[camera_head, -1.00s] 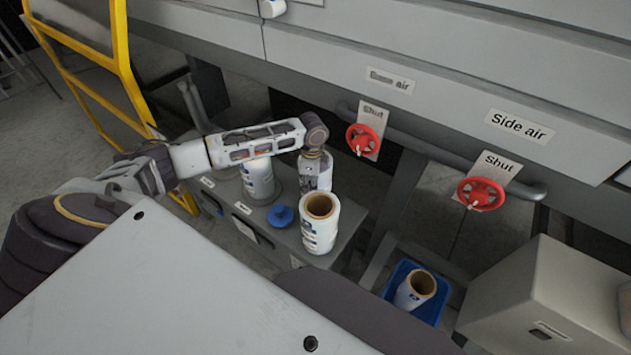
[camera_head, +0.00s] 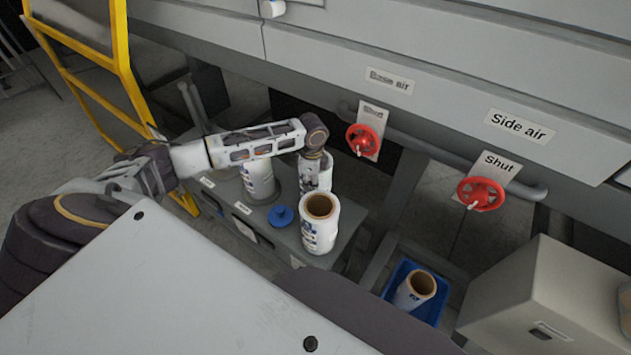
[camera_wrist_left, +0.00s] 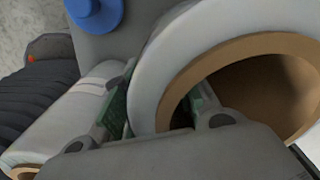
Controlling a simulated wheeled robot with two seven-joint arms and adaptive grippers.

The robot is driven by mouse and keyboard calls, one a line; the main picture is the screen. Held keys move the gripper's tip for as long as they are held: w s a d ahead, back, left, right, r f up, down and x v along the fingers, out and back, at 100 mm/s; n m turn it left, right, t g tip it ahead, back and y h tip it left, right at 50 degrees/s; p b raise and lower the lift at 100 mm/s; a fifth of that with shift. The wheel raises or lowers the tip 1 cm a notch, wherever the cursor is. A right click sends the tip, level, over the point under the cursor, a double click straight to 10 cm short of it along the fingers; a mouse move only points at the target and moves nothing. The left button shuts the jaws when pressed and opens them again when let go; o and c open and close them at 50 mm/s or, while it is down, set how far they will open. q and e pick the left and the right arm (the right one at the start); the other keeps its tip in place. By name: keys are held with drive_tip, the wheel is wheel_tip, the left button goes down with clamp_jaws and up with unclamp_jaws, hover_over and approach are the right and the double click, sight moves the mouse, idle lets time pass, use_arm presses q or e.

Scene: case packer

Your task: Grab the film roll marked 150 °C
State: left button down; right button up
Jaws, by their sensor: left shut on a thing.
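My left gripper (camera_head: 316,165) points down over the grey bench. In the left wrist view the gripper (camera_wrist_left: 158,105) is shut on the wall of a white film roll (camera_wrist_left: 166,62), one finger inside its brown core and one outside. In the head view the front roll and my arm largely hide this roll. A second white roll (camera_head: 320,236) stands upright in front, core open; it also shows in the wrist view (camera_wrist_left: 75,108). A third roll (camera_head: 258,182) stands to the left, its top behind my arm. No temperature marking is readable. My right gripper is not in view.
A blue round knob or cap (camera_head: 281,215) is on the bench (camera_head: 293,242) beside the rolls. Another roll (camera_head: 415,289) sits in a blue bin (camera_head: 436,309) at the lower right. Red valve wheels (camera_head: 363,140) and a pipe are behind. A yellow frame (camera_head: 122,62) stands left.

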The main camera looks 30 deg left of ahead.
use_arm(q)
wheel_tip(320, 180, up, 9)
drive_tip(key=shift+w+f, duration=0.1)
drive_tip(key=shift+r, duration=0.65)
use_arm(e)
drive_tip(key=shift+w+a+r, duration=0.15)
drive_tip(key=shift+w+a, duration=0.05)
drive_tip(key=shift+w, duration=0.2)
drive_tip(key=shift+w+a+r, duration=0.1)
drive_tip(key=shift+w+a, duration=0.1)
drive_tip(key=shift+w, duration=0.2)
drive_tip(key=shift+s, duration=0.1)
